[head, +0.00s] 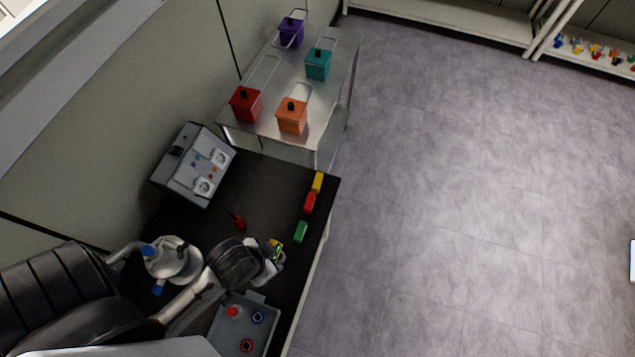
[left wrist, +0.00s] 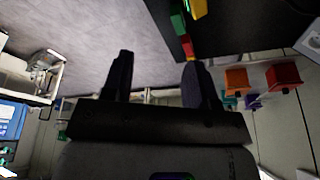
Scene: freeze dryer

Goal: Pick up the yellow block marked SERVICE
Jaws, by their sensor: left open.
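A yellow block (head: 318,182) sits at the far end of a row near the black bench's right edge, beyond a red block (head: 310,203) and a green block (head: 300,232). A second yellow patch (head: 276,244) shows at my left gripper (head: 277,253), probably another yellow block partly hidden. In the left wrist view a yellow block (left wrist: 199,8) shows at the top beside the green block (left wrist: 178,23) and red block (left wrist: 188,44). The SERVICE marking is not readable on any. My left gripper (left wrist: 157,78) is open, nothing between its fingers. My right gripper is not in view.
A grey box with round dials (head: 195,165) stands on the bench's back left. A red-handled tool (head: 239,222) lies mid-bench. A metal table (head: 325,105) with coloured containers stands beyond.

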